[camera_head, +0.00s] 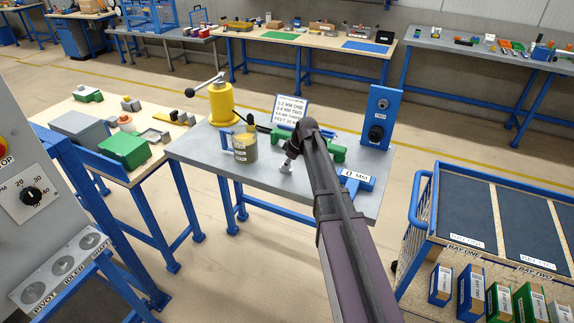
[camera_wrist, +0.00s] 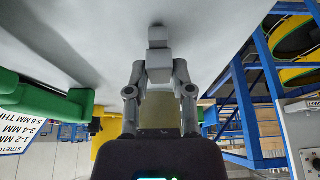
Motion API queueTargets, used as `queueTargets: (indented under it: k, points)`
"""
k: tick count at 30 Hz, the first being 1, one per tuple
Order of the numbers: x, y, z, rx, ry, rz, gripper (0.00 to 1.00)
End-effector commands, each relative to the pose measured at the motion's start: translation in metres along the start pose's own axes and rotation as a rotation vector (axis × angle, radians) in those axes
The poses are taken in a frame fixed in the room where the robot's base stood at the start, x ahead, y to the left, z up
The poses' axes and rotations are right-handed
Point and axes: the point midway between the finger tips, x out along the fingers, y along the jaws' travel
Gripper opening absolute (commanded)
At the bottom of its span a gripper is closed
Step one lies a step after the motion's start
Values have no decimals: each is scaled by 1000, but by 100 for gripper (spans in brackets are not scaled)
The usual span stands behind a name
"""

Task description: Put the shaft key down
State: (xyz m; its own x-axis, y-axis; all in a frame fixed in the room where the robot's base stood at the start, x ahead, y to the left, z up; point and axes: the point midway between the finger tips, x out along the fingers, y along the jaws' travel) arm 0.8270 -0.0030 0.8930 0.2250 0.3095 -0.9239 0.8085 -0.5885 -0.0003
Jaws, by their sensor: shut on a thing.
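My gripper (camera_wrist: 159,76) is shut on a small pale grey blocky piece (camera_wrist: 158,58), which I take to be the shaft key. In the wrist view the piece sticks out beyond the fingertips toward the grey tabletop, with a dark shadow close to its end. In the head view my gripper (camera_head: 287,164) is low over the middle of the grey bench (camera_head: 205,150), partly hidden by my arm. The held piece is too small there to make out, and I cannot tell if it touches the bench.
A yellow-banded jar (camera_head: 245,148) and a yellow lever device (camera_head: 221,103) stand left of my gripper. Behind are a green part (camera_head: 337,153) and a sign (camera_head: 290,110). A blue box (camera_head: 378,115) and "0 MM" block (camera_head: 356,180) are right. The bench's front is clear.

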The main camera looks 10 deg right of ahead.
Motion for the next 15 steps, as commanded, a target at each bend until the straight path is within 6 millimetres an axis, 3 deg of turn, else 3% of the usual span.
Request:
queueTargets:
  k: [5,6,9,15]
  points:
    - [4,0,2,0,0,0,0]
    - [3,0,1,0,0,0,42]
    - [3,0,1,0,0,0,65]
    - [2,0,1,0,0,0,65]
